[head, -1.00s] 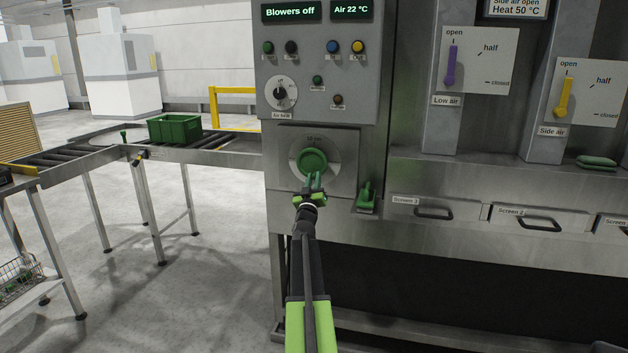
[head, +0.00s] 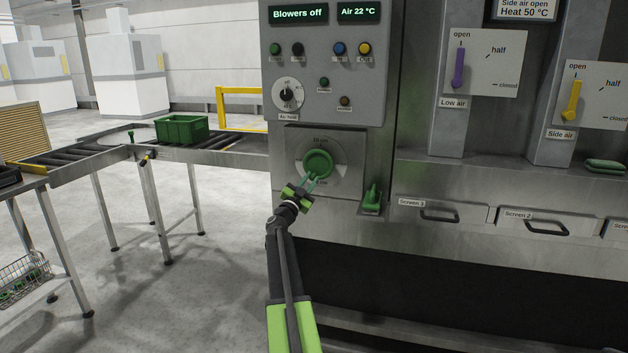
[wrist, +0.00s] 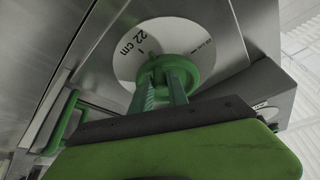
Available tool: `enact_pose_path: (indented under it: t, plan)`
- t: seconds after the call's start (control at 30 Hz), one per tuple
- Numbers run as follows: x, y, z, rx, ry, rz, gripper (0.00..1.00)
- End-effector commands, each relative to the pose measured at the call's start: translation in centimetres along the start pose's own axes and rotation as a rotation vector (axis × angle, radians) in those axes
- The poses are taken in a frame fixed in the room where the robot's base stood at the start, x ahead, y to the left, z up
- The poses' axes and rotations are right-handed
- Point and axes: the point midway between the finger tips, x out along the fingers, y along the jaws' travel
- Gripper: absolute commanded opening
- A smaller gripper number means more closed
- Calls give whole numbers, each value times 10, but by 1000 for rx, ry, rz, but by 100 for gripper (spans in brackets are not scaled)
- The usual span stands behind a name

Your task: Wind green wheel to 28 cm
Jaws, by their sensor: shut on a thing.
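The green wheel (head: 317,164) is mounted on a pale round dial (head: 341,171) on the machine's metal panel. In the wrist view the green wheel (wrist: 178,68) sits at the middle of the dial, and the dial (wrist: 128,70) bears the mark "22 cm" with a short line. My gripper (head: 310,183) reaches the wheel from its lower left and is shut on its lower part. In the wrist view its two green fingers (wrist: 163,88) meet the near side of the wheel. They hide part of the wheel's rim and of the dial.
A green lever (head: 372,199) sticks out to the right below the dial. Above are a control panel (head: 322,90) with buttons and a display reading "Blowers off" (head: 298,15). Screen drawers (head: 440,214) run along the right. A conveyor (head: 80,155) with a green crate (head: 181,130) stands at left.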

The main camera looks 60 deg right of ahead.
Motion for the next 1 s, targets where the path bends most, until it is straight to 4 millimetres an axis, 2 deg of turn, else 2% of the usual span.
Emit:
enact_pose_path:
  t: [0.03, 0.4, 0.97, 1.0]
  plan:
    - [0, -8, 0, 26, -2, 5, 0]
    - [-1, -14, 2, 171, -1, 64, 0]
    - [-3, -14, 2, 195, -1, 74, 0]
    - [-3, -14, 2, 195, -1, 74, 24]
